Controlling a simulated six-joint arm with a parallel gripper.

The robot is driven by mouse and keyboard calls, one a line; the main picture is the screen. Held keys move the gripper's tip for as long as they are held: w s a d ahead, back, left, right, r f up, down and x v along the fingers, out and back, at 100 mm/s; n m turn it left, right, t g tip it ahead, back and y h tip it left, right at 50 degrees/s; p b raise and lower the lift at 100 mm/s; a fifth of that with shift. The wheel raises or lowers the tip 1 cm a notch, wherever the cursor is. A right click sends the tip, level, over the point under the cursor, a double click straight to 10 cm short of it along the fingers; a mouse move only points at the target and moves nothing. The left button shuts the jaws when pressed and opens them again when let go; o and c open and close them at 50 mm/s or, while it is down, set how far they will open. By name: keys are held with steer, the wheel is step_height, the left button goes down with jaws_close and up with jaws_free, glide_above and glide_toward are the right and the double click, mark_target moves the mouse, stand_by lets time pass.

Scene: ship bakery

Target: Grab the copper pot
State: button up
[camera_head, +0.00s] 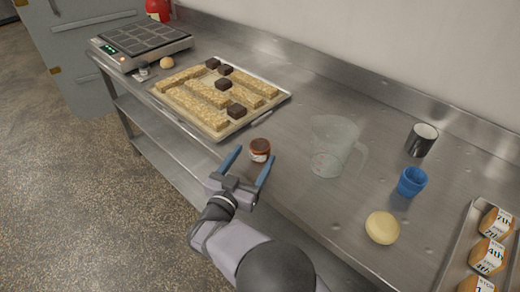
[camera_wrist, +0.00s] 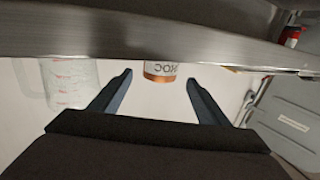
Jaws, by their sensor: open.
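No larger copper pot shows; the nearest match is a small copper-brown jar (camera_head: 260,150) with a white label, standing near the front edge of the steel counter. My gripper (camera_head: 251,163) is open and empty at the counter's front edge, its two blue fingers pointing toward the jar. In the wrist view, the jar (camera_wrist: 161,70) appears upside down, with a copper band and part of a printed label. There it lies between the two fingertips in the picture, with a visible gap on each side. How deep it sits between them I cannot tell.
A clear measuring jug (camera_head: 335,145) stands right of the jar. A tray (camera_head: 272,108) of bars lies behind left. Further right are a blue cup (camera_head: 412,181), a dark mug (camera_head: 421,140), a pale yellow round (camera_head: 382,228) and a tray of orange boxes (camera_head: 487,256).

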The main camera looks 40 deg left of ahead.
mark_target(256, 154)
steer(key=shift+p+x, duration=0.3)
steer(key=shift+x, duration=1.5)
steer(key=shift+f, duration=0.15)
steer(key=shift+c, duration=0.2)
steer(key=c, duration=1.2)
step_height(256, 154, up, 10)
steer(key=shift+r+b, duration=0.1)
steer(key=shift+b, duration=0.3)
